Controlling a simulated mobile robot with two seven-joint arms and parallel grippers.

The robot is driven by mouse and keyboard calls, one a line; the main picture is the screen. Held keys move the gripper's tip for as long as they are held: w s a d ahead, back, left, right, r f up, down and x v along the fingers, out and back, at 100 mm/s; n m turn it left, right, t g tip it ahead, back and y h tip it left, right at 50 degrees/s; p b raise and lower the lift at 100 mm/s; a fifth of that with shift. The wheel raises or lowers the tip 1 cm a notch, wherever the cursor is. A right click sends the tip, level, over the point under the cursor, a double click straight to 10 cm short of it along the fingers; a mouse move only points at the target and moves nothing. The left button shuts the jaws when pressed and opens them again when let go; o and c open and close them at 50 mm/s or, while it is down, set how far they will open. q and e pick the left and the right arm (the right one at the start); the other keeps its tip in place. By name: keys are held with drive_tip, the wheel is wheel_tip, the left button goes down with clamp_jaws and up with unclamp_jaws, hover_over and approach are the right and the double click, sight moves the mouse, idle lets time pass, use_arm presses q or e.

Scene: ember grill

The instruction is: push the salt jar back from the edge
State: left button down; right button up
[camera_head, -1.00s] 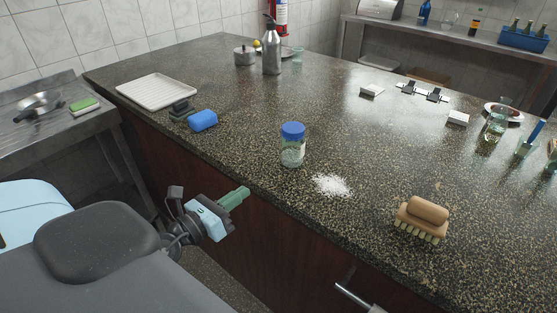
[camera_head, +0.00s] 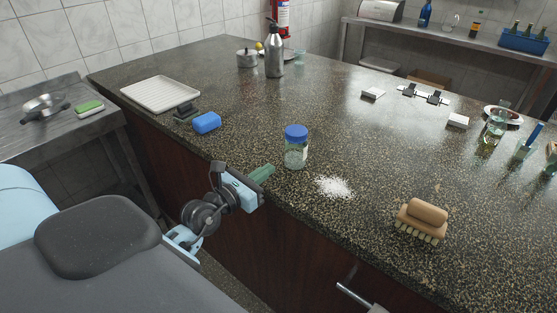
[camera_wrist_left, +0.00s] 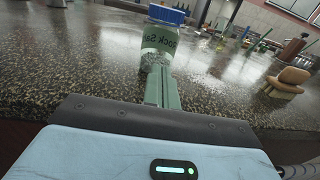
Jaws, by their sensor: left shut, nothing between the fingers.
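The salt jar (camera_head: 296,150) is clear glass with a blue lid and whitish-green contents. It stands upright near the front edge of the dark speckled counter. My left gripper (camera_head: 262,174) is at the counter's edge, just left of the jar, its green fingers shut and empty and pointing towards it. In the left wrist view the jar (camera_wrist_left: 158,46) stands straight ahead of the fingertips (camera_wrist_left: 158,76), with lettering on its label. The fingertips overlap the jar's base there, so I cannot tell whether they touch. My right gripper is not in view.
White spilled salt (camera_head: 334,187) lies right of the jar. A wooden brush (camera_head: 422,220) is further right. A blue sponge-like block (camera_head: 206,122) and a white tray (camera_head: 160,93) are to the left. The counter (camera_head: 330,110) behind the jar is clear.

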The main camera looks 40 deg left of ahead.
sight(288, 156)
use_arm(q)
drive_tip(key=shift+w+d, duration=0.2)
drive_tip(key=shift+w, duration=1.3)
drive_tip(key=shift+w+d, duration=0.15)
drive_tip(key=shift+w, duration=1.3)
